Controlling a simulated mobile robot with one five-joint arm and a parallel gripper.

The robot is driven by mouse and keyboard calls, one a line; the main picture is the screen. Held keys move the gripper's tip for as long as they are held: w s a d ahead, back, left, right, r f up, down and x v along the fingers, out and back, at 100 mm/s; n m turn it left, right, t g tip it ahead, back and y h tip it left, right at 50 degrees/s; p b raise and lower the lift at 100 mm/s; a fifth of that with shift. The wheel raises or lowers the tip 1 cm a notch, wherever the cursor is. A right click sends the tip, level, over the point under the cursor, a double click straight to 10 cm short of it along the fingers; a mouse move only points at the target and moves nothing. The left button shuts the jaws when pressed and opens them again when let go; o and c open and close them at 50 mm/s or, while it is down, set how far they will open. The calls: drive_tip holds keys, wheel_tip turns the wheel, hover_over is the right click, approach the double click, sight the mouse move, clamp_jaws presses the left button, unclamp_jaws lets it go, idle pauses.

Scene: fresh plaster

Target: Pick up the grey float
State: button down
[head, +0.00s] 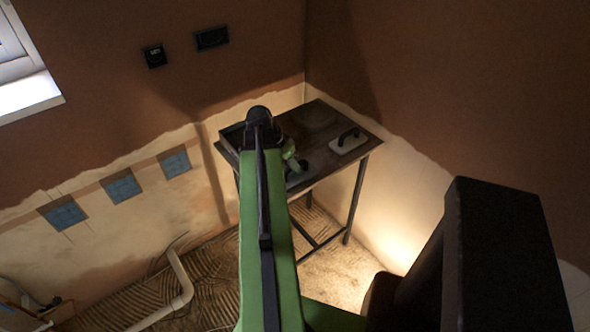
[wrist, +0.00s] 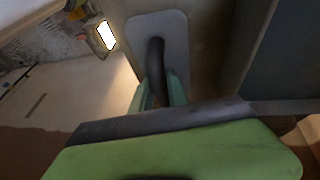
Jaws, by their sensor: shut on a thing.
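The grey float shows in the wrist view as a flat grey plate (wrist: 174,27) with a dark curved handle (wrist: 156,58). My gripper (wrist: 159,92) has its green fingers on either side of that handle, shut on it. In the head view my gripper (head: 291,158) is over the front left part of the dark table (head: 318,127). A small grey part of the float (head: 297,178) shows just below it; my arm hides the rest. I cannot tell whether the plate touches the table top.
Another float, with a cream plate (head: 349,145) and black handle, lies on the table's right side. A dark open box or tray (head: 231,135) is at the table's left, partly behind my arm. Walls stand behind and right. A pale pipe (head: 181,280) lies on the floor at left.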

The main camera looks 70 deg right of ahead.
wheel_tip(320, 180, up, 10)
drive_tip(key=p, duration=0.9)
drive_tip(key=shift+p, duration=0.35)
drive_tip(key=shift+f, duration=0.1)
drive_tip(key=c, duration=1.9)
unclamp_jaws()
clamp_jaws()
